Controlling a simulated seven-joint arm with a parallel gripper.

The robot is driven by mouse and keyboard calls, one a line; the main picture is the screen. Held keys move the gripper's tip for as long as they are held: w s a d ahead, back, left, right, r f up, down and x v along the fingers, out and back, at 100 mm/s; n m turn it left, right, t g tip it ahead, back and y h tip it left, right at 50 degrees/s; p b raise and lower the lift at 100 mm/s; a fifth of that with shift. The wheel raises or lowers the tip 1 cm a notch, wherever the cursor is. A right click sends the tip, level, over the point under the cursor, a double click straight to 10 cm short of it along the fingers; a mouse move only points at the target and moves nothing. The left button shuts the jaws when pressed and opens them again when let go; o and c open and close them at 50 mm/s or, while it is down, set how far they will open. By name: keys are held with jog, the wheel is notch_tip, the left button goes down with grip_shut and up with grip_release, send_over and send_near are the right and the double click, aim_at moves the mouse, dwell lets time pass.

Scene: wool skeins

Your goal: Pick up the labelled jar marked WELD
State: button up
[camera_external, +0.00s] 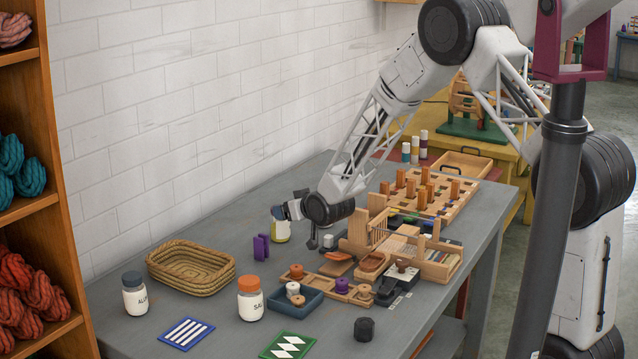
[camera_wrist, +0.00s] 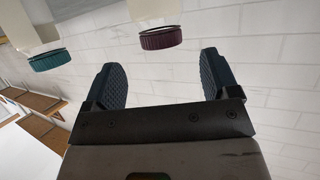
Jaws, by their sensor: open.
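My gripper (camera_external: 292,209) is open, low over the table beside this jar. In the wrist view my gripper (camera_wrist: 162,75) shows two spread dark fingers with nothing between them. A pale jar with a maroon lid (camera_wrist: 160,38) appears upside down beyond the finger gap, and a teal-lidded jar (camera_wrist: 50,59) is to the left. No label shows there. A jar reading "ALUM" (camera_external: 135,299) and an orange-lidded jar (camera_external: 251,302) stand nearer the front.
A wicker basket (camera_external: 190,267) and a purple piece (camera_external: 261,247) lie left of my gripper. A wooden rack (camera_external: 420,258), a blue tray (camera_external: 296,303) and a pegged board (camera_external: 430,195) fill the right side. A brick wall runs along the back.

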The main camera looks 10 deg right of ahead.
aim_at(280, 223)
jog(key=shift+w+a+f, duration=0.15)
jog(key=shift+w, duration=0.25)
jog(key=shift+w, duration=0.1)
jog(key=shift+x, duration=2.55)
jog(key=shift+a, duration=0.1)
jog(key=shift+c, duration=0.3)
jog(key=c, duration=1.1)
jog(key=shift+o, duration=0.2)
jog(key=shift+r, duration=0.25)
